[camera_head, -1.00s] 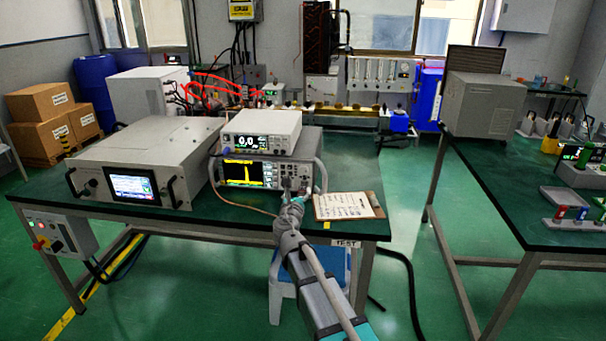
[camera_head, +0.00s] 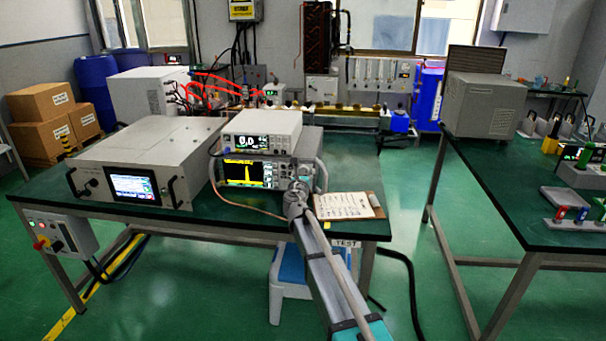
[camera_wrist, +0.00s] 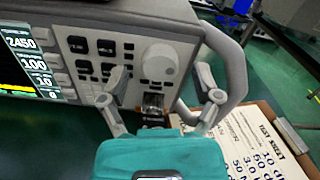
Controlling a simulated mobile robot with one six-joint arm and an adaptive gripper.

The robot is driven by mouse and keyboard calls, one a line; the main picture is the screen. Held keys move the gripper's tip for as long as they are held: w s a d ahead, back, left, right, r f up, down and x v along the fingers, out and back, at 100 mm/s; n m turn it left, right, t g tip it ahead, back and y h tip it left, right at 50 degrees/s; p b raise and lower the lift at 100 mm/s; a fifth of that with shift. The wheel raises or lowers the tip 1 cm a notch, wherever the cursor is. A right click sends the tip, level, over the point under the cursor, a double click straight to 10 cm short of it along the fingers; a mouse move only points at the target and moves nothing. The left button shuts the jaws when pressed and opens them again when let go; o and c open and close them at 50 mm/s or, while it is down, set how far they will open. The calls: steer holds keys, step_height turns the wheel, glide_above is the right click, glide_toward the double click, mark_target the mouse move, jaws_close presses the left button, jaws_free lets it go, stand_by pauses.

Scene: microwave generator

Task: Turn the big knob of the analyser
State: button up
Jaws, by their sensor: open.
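The analyser (camera_head: 250,173) stands on the green table with a yellow trace on its screen, under a smaller white instrument. In the wrist view its front panel (camera_wrist: 92,50) fills the upper left. The big round light-grey knob (camera_wrist: 159,62) is on the panel's right side, near the handle. My gripper (camera_wrist: 162,80) is open, its fingers apart to the left and right of the knob in the picture. I cannot tell how far the fingertips are from the panel. In the head view my gripper (camera_head: 298,188) is in front of the panel's right side and hides the knob.
The analyser's curved grey handle (camera_wrist: 232,75) rises close beside my right finger. A clipboard (camera_head: 346,206) lies on the table to the right. A cable (camera_head: 250,208) hangs in front of the analyser. A large grey unit (camera_head: 150,160) stands to the left.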

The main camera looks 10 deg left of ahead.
steer(key=shift+w, duration=0.25)
jaws_close()
stand_by(0.3)
steer(key=shift+m, duration=0.5)
steer(key=m, duration=0.2)
steer(key=shift+m, duration=0.4)
steer(key=m, duration=0.4)
